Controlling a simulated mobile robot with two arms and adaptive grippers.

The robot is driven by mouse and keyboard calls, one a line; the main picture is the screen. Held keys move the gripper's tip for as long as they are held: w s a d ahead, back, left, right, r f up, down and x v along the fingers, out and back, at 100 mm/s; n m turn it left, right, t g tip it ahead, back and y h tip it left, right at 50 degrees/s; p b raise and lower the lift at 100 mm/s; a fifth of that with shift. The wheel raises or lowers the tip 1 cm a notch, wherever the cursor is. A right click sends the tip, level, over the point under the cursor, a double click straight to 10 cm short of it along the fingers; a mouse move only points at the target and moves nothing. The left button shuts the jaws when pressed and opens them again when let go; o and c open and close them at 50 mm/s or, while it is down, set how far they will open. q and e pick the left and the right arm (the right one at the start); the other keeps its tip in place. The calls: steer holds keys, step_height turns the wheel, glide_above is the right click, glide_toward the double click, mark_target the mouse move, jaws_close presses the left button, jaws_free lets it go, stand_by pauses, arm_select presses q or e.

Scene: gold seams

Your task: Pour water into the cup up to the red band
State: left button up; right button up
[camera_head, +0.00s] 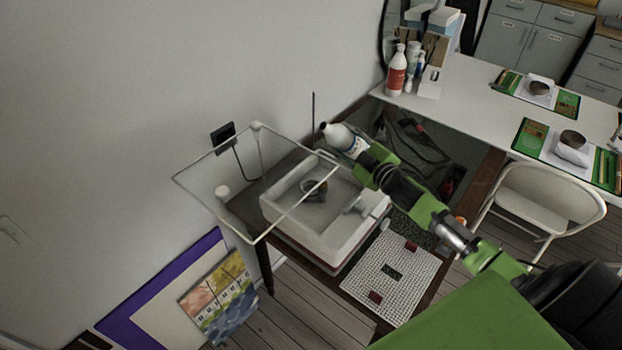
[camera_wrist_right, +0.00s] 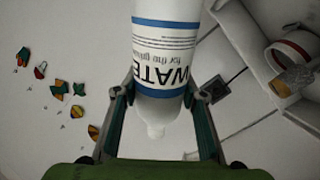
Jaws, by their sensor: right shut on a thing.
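My right gripper (camera_head: 362,158) is shut on a white water bottle (camera_head: 338,136), above the back right of a white basin (camera_head: 290,232). The bottle is tilted, its narrow end toward the upper left. In the right wrist view the bottle (camera_wrist_right: 166,50) has blue bands and the word WATER, and sits between the fingers of the gripper (camera_wrist_right: 161,100). A small round cup-like vessel (camera_head: 313,187) stands in the basin. A round white vessel with a red band (camera_wrist_right: 290,50) shows at right in the wrist view. No water stream is visible. The left gripper is out of view.
A wall socket (camera_head: 222,135) is behind.

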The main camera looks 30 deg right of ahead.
steer(key=shift+a+f+m, duration=0.25)
steer(key=shift+a+m, duration=0.05)
steer(key=shift+m, duration=0.7)
steer(key=shift+d+r+m+p, duration=0.1)
steer(key=shift+r+m+p, duration=0.25)
steer(key=shift+m+p, duration=0.25)
steer(key=shift+w+m+y+p, duration=0.1)
steer(key=shift+m+y+p, duration=0.2)
steer(key=shift+m, duration=0.3)
steer(key=shift+m+t, duration=0.3)
steer(key=shift+m, duration=0.7)
steer(key=shift+a+f+m, duration=0.2)
steer(key=shift+m, duration=0.8)
